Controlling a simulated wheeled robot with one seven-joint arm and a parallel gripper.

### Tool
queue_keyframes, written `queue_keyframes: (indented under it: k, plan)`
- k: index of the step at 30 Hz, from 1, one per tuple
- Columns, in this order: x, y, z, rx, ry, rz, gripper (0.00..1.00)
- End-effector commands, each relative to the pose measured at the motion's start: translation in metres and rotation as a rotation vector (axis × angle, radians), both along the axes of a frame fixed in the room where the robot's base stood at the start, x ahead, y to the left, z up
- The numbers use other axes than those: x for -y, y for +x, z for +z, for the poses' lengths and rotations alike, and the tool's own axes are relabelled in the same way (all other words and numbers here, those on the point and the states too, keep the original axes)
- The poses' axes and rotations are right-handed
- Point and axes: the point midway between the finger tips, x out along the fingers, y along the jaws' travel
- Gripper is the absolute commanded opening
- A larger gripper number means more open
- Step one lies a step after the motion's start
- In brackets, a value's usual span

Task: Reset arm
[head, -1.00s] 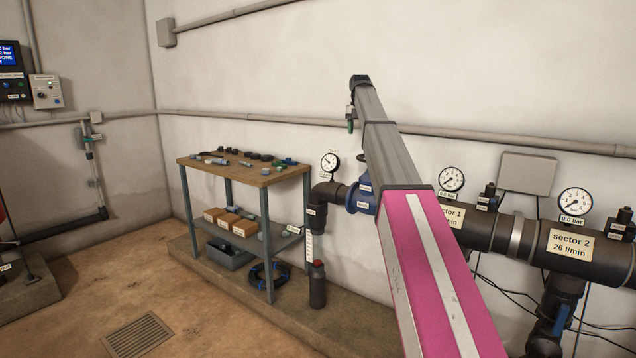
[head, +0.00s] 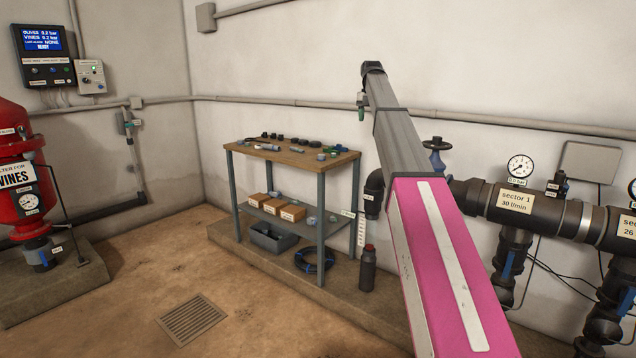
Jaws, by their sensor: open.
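My arm, pink near me and grey farther out, stretches up and away through the middle of the head view.
A workbench (head: 300,157) with small fittings stands against the wall. A red filter tank (head: 20,205) is at left, below a control panel (head: 43,55). The sector 1 pipe (head: 480,197) with gauges runs at right. The floor around the drain grate (head: 192,319) is clear.

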Motion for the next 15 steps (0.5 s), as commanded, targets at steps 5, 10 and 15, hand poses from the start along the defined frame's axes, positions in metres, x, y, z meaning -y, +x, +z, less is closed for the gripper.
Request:
queue_keyframes:
  k: [5, 10, 15]
  plan:
    - [0.000, -0.008, -0.027, -0.002, 0.000, -0.076, 0.54]
    - [-0.001, -0.016, -0.055, -0.001, 0.000, -0.165, 0.54]
    - [-0.002, -0.030, -0.095, -0.001, 0.000, -0.292, 0.54]
